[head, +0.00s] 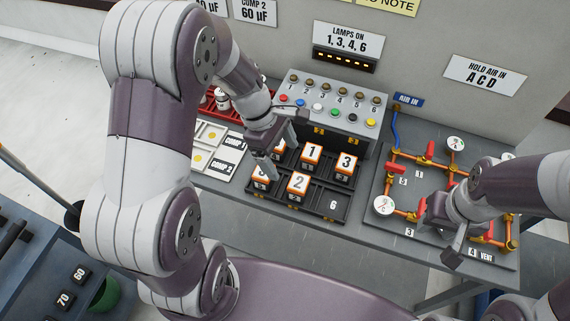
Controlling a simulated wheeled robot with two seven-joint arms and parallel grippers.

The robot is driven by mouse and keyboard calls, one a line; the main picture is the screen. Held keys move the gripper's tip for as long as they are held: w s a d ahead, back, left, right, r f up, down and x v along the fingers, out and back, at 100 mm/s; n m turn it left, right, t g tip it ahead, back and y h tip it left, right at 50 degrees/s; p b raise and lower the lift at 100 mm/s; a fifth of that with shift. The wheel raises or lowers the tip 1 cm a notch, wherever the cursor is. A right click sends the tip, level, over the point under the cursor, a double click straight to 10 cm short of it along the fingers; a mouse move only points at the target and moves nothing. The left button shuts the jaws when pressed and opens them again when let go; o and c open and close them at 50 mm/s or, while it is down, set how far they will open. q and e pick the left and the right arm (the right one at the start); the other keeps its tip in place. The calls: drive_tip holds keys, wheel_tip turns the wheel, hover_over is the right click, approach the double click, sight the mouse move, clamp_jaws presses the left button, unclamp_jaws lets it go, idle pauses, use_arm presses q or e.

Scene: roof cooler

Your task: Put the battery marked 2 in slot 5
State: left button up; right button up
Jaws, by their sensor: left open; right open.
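The battery marked 2 (298,187), orange and white, stands in the middle front compartment of the dark slotted tray (318,212), left of the empty compartment labelled 6. Any label under the battery is hidden. The battery marked 1 (312,155) stands behind it, and the battery marked 3 (344,168) is at the back right. Another battery (262,178) stands at the front left, its number partly hidden by my gripper. My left gripper (284,142) is open over the tray's left part, apart from battery 2. My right gripper (437,233) is open over the pipe board.
A grey lamp panel (332,108) with coloured buttons stands behind the tray. The pipe board (378,190) with gauges and red valves is to the right. White COMP cards (215,165) lie left. The bench front edge is clear.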

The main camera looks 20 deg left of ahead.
use_arm(q)
drive_tip(key=s+a+r+m+t+y, duration=0.1)
drive_tip(key=s+m, duration=0.7)
drive_tip(key=m, duration=0.8)
drive_tip(key=a+r+y, duration=0.1)
drive_tip(key=r+y, duration=0.1)
drive_tip(key=y, duration=0.1)
drive_tip(key=shift+a+t, duration=0.2)
drive_tip(key=shift+t, duration=0.1)
